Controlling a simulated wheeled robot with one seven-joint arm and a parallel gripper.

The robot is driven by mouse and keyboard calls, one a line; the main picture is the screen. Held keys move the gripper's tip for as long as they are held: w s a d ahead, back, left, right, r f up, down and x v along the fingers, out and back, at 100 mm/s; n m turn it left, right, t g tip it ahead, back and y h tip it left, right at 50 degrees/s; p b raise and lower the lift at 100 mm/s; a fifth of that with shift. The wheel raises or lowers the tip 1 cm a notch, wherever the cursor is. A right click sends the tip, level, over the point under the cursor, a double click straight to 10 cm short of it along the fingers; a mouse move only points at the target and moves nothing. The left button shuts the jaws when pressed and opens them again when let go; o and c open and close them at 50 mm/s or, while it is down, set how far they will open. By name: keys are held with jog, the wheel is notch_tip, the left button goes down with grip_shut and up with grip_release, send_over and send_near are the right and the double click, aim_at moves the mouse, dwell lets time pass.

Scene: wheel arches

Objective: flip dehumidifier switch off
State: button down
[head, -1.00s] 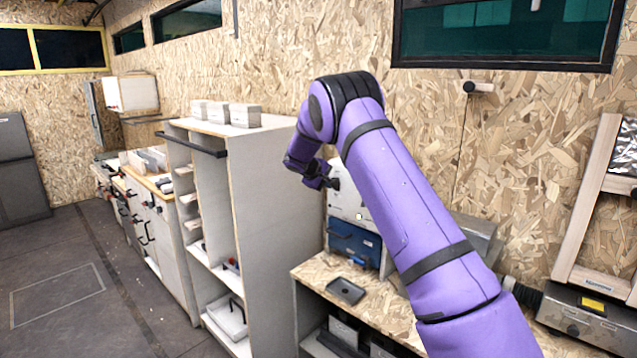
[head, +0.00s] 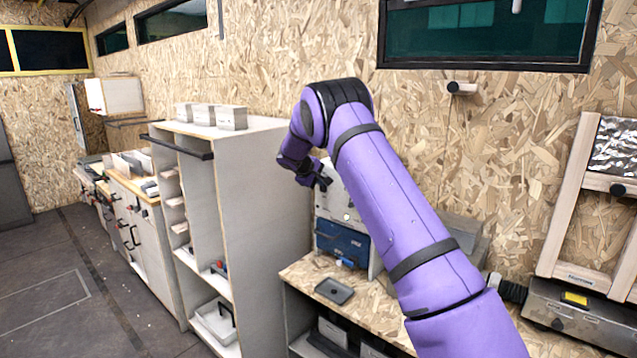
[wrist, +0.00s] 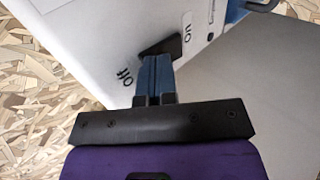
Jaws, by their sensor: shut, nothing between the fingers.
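The dehumidifier is a white box (head: 333,203) with a blue lower front (head: 342,240), standing on a wood-chip bench. In the wrist view its white face (wrist: 110,35) carries a black switch (wrist: 168,44) between the labels "off" at left and "on" at right. My gripper (wrist: 154,62) is shut and empty, its blue fingertips at the switch's lower edge. I cannot tell whether they touch it. In the head view my gripper (head: 325,180) is at the box's upper front. The fingers hide part of the switch, and its position is unclear.
A tall white shelf unit (head: 245,185) stands left of the bench (head: 375,305). A dark tray (head: 334,291) lies on the bench before the dehumidifier. A grey machine (head: 580,318) stands at right. Open floor lies at left.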

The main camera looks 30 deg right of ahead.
jog(key=shift+r, duration=0.15)
jog(key=shift+r, duration=0.65)
